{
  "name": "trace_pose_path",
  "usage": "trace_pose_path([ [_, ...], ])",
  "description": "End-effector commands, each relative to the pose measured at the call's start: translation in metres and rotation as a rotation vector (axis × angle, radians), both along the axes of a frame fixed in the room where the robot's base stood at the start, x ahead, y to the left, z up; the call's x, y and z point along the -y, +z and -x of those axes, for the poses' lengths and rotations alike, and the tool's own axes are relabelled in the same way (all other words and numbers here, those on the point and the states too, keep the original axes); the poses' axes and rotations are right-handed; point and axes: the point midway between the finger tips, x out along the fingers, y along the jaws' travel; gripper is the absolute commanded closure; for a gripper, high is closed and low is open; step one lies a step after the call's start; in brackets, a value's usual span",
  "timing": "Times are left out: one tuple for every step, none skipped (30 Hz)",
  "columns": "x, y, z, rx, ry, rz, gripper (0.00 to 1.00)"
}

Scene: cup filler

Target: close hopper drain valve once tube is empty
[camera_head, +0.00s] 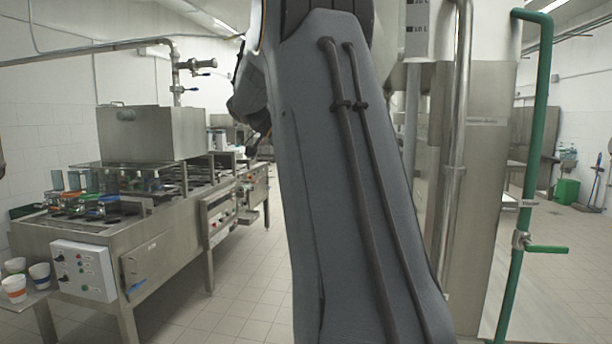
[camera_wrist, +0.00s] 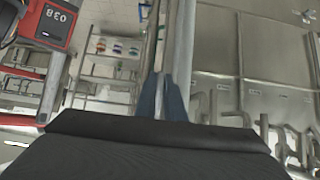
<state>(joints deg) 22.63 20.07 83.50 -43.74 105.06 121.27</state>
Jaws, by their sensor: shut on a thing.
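In the wrist view my gripper (camera_wrist: 162,98) shows as two blue fingers close together beyond a broad black body. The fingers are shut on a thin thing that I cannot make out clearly. In the head view my large grey arm link covers the middle, and my gripper is hidden. I cannot pick out the hopper drain valve or the tube for certain, nor tell whether the tube is empty. A steel tank (camera_head: 155,132) stands on the filler machine (camera_head: 85,235) at left.
A pipe with small valves (camera_head: 190,67) runs above the tank. Paper cups (camera_head: 14,288) stand by a control box (camera_head: 84,271). A green pipe (camera_head: 535,140) with a green valve handle (camera_head: 547,249) stands at right. A red box (camera_wrist: 50,22) shows upper left in the wrist view.

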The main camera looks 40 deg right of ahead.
Motion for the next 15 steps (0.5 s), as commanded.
trace_pose_path([
  [0.002, -0.0007, 0.0041, -0.007, -0.005, 0.007, 1.0],
  [0.0027, -0.0008, 0.0057, -0.012, -0.006, 0.009, 1.0],
  [0.0034, -0.0007, 0.0074, -0.015, -0.006, 0.013, 1.0],
  [0.0039, -0.0005, 0.0084, -0.017, -0.007, 0.015, 1.0],
  [0.0042, -0.0004, 0.0091, -0.019, -0.007, 0.016, 1.0],
  [0.0044, -0.0002, 0.0096, -0.02, -0.007, 0.018, 1.0],
  [0.0045, -0.0001, 0.0099, -0.021, -0.007, 0.019, 1.0],
  [0.0045, 0.0, 0.0101, -0.022, -0.007, 0.019, 1.0],
  [0.0044, 0.0002, 0.0101, -0.022, -0.007, 0.019, 1.0],
  [0.0043, 0.0002, 0.01, -0.022, -0.006, 0.019, 1.0],
  [0.0042, 0.0002, 0.0098, -0.022, -0.006, 0.019, 1.0],
  [0.004, 0.0002, 0.0097, -0.023, -0.006, 0.02, 1.0],
  [0.0039, 0.0003, 0.0097, -0.022, -0.006, 0.019, 1.0],
  [0.0038, 0.0004, 0.0095, -0.022, -0.005, 0.02, 1.0],
  [0.0037, 0.0003, 0.0094, -0.023, -0.005, 0.02, 1.0],
])
